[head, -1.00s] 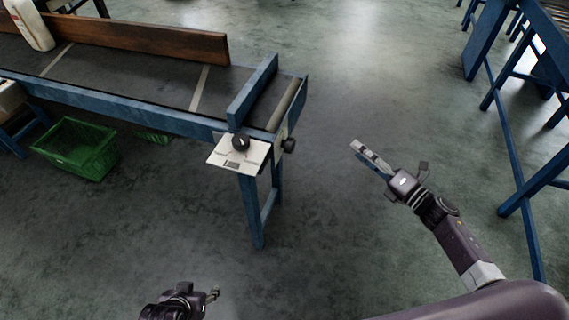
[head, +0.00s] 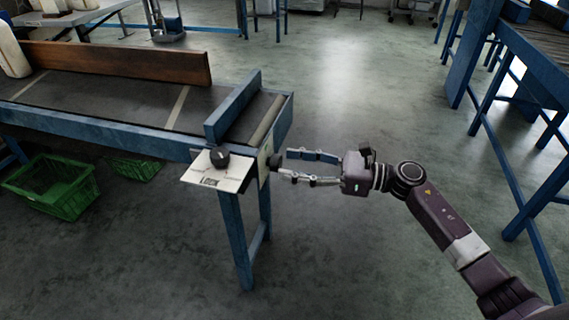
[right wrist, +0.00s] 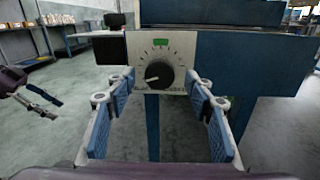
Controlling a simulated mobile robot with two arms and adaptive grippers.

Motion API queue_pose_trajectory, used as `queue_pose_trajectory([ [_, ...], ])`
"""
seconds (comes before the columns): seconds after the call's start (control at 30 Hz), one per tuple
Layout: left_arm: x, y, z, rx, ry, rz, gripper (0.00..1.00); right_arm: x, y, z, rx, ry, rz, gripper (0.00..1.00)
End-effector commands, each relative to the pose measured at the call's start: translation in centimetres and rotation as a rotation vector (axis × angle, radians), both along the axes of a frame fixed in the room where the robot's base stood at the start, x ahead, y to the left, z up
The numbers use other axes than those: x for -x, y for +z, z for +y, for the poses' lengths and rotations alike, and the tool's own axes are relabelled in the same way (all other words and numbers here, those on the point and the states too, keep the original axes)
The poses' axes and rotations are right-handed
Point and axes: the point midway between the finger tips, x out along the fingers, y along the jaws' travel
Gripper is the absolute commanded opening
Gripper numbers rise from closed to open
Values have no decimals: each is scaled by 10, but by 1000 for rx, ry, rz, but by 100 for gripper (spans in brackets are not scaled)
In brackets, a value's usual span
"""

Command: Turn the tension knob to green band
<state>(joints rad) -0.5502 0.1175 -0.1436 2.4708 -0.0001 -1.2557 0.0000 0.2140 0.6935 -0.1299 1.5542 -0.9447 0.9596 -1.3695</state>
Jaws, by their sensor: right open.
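The black tension knob (right wrist: 158,75) sits on a pale dial plate (right wrist: 178,50) with tick marks and a small green band (right wrist: 161,42) at the top. Its white pointer mark faces left and slightly down, away from the green band. In the head view the knob (head: 275,161) sticks out of the conveyor's end side. My right gripper (head: 312,167) is open just right of it, fingers pointing at it. In the right wrist view the knob shows between the spread fingers, apart from them. My left gripper (right wrist: 46,104) shows at the left there, fingers apart and empty.
The conveyor (head: 110,97) has a blue frame and a wooden side board (head: 120,62). A second black knob (head: 219,157) stands on a white panel (head: 203,178) at its corner. Green crates (head: 55,187) lie below.

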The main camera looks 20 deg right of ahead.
Motion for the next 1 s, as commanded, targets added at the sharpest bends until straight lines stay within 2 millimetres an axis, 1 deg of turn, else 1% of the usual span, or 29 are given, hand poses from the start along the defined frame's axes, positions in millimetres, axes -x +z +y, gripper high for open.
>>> queue_pose_trajectory([
  [0.03,0,0,0,0,0,0,47,-4,1,6,-2,1,-1,49],
  [0.1,0,0,0,0,0,0,47,-8,0,12,-2,-1,0,49],
  [0.2,0,0,0,0,0,0,47,-11,0,17,-1,-1,0,49],
  [0.5,0,0,0,1,-1,0,47,-12,-1,19,-1,-1,3,48],
  [0.87,0,0,-1,1,-1,-1,47,-12,-1,19,-1,-2,3,8],
  [1.0,0,0,0,1,-1,0,47,-12,-1,19,-3,-2,5,7],
])
